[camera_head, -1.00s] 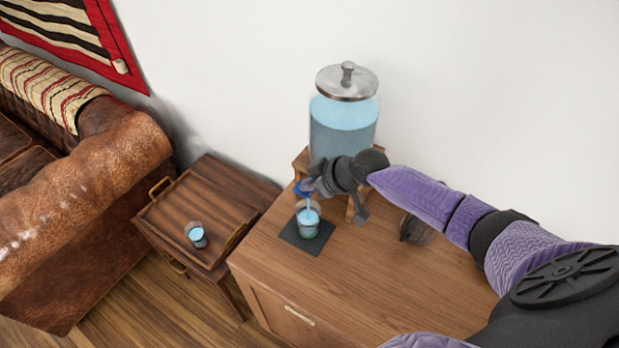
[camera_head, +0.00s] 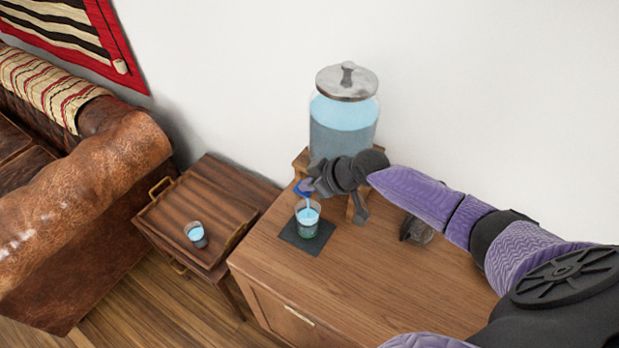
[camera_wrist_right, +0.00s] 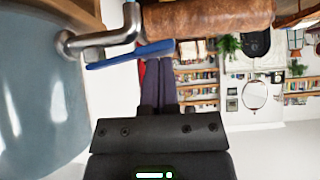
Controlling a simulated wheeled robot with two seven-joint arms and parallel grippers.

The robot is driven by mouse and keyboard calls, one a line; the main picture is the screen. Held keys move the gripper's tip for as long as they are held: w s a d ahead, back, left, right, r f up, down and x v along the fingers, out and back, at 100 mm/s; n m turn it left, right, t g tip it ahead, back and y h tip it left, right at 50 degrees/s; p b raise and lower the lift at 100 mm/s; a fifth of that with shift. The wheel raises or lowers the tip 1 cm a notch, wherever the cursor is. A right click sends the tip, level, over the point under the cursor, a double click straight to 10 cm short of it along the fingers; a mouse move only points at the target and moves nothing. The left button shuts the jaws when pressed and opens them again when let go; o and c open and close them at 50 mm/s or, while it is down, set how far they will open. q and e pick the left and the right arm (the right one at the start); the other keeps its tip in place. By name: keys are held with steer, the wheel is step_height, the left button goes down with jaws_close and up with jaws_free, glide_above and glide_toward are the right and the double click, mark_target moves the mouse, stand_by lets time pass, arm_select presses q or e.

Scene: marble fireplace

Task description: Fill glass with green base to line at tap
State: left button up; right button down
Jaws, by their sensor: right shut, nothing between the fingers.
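The glass with the green base (camera_head: 308,218) stands upright on a dark square mat (camera_head: 288,232) on the cabinet. A stream of blue water runs into it from the tap above. The glass looks well filled, but its line is too small to make out. The glass water dispenser (camera_head: 343,125) stands behind it, with blue water inside. My right gripper (camera_head: 313,187) is at the tap, shut and empty. In the right wrist view the metal tap (camera_wrist_right: 95,42) and its blue lever (camera_wrist_right: 130,54) show close to the purple fingers (camera_wrist_right: 158,80). My left gripper is out of view.
A second glass (camera_head: 196,235) with blue liquid stands on a wooden tray (camera_head: 165,215) on the side table. A small dark object (camera_head: 416,230) lies on the cabinet (camera_head: 375,285) under my right arm. The cabinet's front is clear.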

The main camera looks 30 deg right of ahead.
steer(key=shift+r+p, duration=0.75)
steer(key=shift+r, duration=0.05)
steer(key=p+v, duration=0.2)
steer(key=v, duration=0.8)
